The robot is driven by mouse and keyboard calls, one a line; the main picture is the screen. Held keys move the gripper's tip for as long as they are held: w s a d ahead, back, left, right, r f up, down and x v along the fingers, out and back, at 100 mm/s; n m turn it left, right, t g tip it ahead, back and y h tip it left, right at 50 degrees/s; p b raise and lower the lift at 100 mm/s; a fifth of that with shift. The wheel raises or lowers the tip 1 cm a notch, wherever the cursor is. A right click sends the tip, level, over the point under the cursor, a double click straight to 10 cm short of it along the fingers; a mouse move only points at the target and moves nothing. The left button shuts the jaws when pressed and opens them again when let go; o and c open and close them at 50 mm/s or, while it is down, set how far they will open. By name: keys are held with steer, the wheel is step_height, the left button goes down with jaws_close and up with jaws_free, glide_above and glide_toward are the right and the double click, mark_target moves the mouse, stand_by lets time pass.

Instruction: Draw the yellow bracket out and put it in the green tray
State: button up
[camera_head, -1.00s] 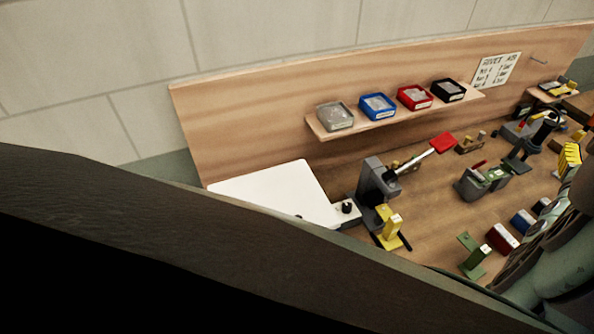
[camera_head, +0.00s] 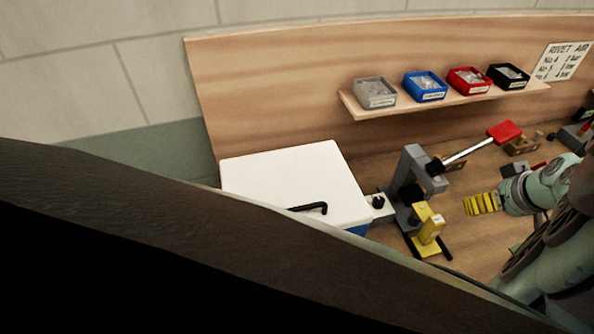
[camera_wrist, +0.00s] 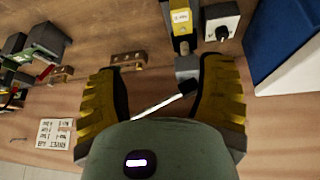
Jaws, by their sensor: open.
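The yellow bracket (camera_head: 430,228) stands in the grey press (camera_head: 412,175) on the bench, in the head view. In the wrist view a yellow part with a white label (camera_wrist: 181,18) shows at the top edge, beyond the fingers. My gripper (camera_head: 482,204) has ribbed yellow fingers and is to the right of the bracket, apart from it. The wrist view shows my gripper (camera_wrist: 163,80) open, its fingers wide apart with nothing held. I cannot make out the green tray in either current view.
The press lever has a red handle (camera_head: 504,132) reaching up right. A white-lidded box (camera_head: 290,185) stands left of the press. A shelf (camera_head: 445,99) with several small bins is behind. A dark edge hides the lower left.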

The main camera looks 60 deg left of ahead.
steer(key=shift+s+a+f+n+g+b, duration=0.15)
steer(key=shift+s+a+f+n+g, duration=0.2)
steer(key=shift+s, duration=0.2)
steer(key=shift+s+a+f+n+g+b, duration=0.15)
steer(key=shift+s+f+n+g, duration=0.15)
steer(key=shift+s+g, duration=0.2)
steer(key=shift+d, duration=0.1)
steer(key=b, duration=0.6)
glide_above(441, 223)
steer(key=s+d, duration=0.1)
steer(key=d, duration=0.1)
step_height(441, 223, down, 7)
steer(key=shift+a+f+p, duration=0.25)
steer(key=shift+f+p, duration=0.25)
steer(key=shift+f, duration=0.2)
steer(key=shift+p+x, duration=1.25)
steer(key=shift+x, duration=2.1)
steer(key=shift+w+d, duration=0.15)
steer(key=shift+d+f, duration=0.1)
jaws_close()
